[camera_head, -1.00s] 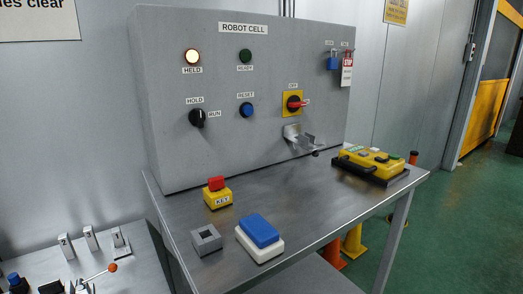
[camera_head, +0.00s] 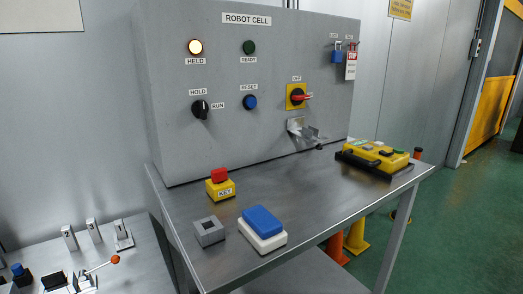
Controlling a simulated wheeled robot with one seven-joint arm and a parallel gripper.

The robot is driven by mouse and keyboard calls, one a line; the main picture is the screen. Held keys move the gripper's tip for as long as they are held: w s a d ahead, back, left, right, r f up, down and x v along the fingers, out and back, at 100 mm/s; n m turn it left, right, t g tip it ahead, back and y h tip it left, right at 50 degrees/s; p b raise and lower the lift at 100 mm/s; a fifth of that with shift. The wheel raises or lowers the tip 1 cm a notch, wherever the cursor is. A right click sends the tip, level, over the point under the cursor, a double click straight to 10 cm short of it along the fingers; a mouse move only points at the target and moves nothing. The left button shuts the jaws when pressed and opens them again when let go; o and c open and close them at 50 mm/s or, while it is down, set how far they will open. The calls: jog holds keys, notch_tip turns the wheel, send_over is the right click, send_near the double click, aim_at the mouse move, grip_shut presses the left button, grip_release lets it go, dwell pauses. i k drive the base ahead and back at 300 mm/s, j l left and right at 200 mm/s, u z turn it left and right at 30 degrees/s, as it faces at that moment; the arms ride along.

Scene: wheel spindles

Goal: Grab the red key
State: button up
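The red key (camera_head: 219,175) is a small red block standing in the top of a yellow holder (camera_head: 221,189) labelled KEY. The holder sits on the left part of the metal table (camera_head: 310,202), in front of the grey ROBOT CELL panel. My gripper is not in the head view, so its place relative to the key cannot be seen.
A grey block with a square hole (camera_head: 209,232) and a blue-and-white box (camera_head: 262,229) stand in front of the key holder. A yellow pendant in a black cradle (camera_head: 374,157) lies at the right. The panel (camera_head: 225,130) rises behind. The table's middle is clear.

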aim_at(218, 175)
jog(key=i+j, duration=0.15)
jog(key=j, duration=0.25)
jog(key=i+j, duration=0.1)
jog(key=j, duration=0.35)
jog(key=i+j, duration=0.15)
jog(key=j, duration=0.25)
jog(key=i+j, duration=0.15)
jog(key=j, duration=0.25)
